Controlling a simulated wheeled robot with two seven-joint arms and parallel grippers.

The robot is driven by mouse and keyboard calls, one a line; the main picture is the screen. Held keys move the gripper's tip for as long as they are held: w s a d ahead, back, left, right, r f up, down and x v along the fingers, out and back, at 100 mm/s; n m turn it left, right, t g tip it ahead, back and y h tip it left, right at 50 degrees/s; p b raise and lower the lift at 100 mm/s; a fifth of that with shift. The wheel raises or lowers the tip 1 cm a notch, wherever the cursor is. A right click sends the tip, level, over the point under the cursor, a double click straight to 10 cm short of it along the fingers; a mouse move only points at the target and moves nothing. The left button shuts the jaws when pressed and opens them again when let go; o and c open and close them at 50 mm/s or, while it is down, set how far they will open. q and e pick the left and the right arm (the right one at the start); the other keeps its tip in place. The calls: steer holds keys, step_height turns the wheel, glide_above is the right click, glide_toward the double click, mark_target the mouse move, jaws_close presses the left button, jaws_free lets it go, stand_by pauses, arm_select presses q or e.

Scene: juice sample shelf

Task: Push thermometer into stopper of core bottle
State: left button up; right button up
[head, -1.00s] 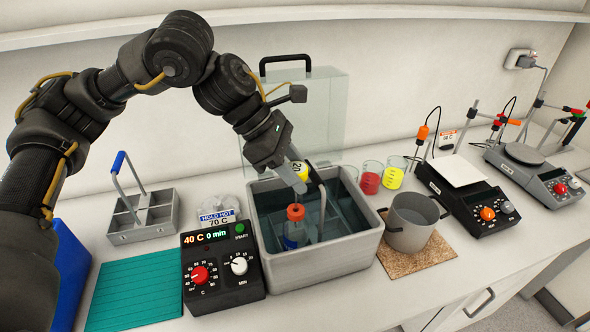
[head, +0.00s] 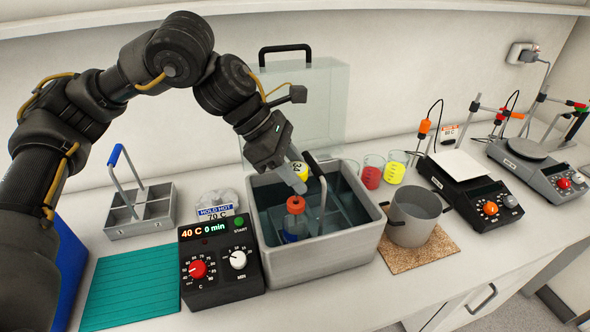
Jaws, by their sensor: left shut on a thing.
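The core bottle (head: 292,228) stands in the water bath and has an orange stopper (head: 295,204) on top. My left gripper (head: 297,180) is just above the stopper, pointing down over the bath. It is shut on the thermometer, whose yellow marked head (head: 301,171) shows at the fingers. The thermometer's stem is mostly hidden by the fingers, and I cannot tell whether it touches the stopper. My right gripper is not in view.
The grey bath (head: 325,256) has a rack with a dark upright handle (head: 322,194) close beside the fingers. A control box (head: 222,262) stands left of it, a steel pot (head: 415,215) right. Red and yellow beakers (head: 384,171) stand behind.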

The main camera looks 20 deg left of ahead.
arm_select(q)
steer(key=shift+f+b, duration=2.2)
steer(key=shift+f, duration=0.2)
stand_by(0.5)
steer(key=o, duration=1.2)
steer(key=b+v, duration=0.1)
steer(key=v, duration=1)
steer(key=shift+d, duration=0.1)
